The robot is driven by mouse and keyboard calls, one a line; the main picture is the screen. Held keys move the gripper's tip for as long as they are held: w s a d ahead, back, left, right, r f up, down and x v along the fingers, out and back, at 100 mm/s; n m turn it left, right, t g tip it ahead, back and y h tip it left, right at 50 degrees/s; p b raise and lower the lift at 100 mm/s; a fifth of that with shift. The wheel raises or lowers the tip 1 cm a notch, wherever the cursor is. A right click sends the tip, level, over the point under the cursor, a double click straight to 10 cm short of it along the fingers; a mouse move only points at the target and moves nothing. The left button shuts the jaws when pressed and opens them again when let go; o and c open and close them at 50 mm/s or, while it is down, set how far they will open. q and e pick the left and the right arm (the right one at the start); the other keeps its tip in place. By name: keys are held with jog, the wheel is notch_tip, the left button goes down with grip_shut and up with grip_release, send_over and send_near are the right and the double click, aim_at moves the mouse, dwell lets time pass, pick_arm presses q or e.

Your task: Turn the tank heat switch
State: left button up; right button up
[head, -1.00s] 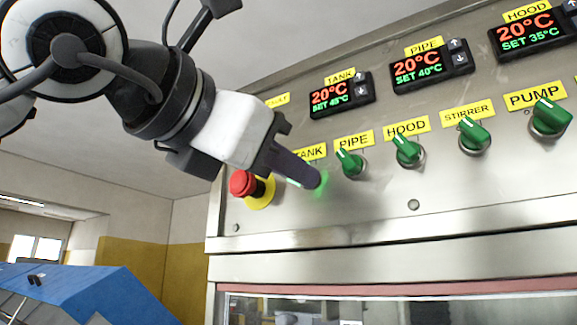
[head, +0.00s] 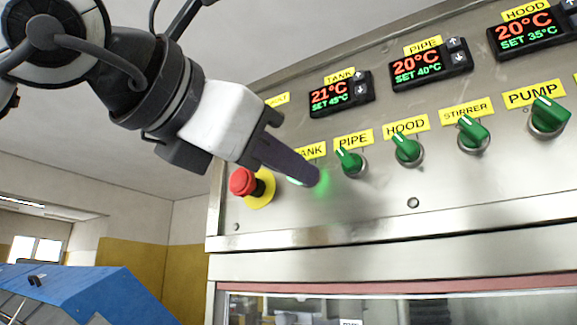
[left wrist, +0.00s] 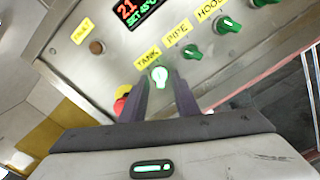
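The tank heat switch (left wrist: 158,75) is a knob that glows green in the left wrist view, below its yellow TANK label (left wrist: 148,57). My left gripper (left wrist: 159,82) has its two dark fingers on either side of the knob, with a small gap showing beside it, so the fingers look open. In the head view the left gripper (head: 312,177) covers the knob, and green light falls on the panel beside the fingertips. The tank display (head: 331,94) reads 21°C, SET 45°C. My right gripper is in neither current view.
Right of the tank switch is the pipe switch (head: 349,162), then the hood switch (head: 407,150), stirrer switch (head: 473,134) and pump switch (head: 548,116). A red emergency button (head: 242,182) on a yellow disc sits close below-left of my gripper.

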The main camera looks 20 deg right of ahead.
pick_arm(q)
jog(key=b+v, duration=0.2)
jog(key=v, duration=0.7)
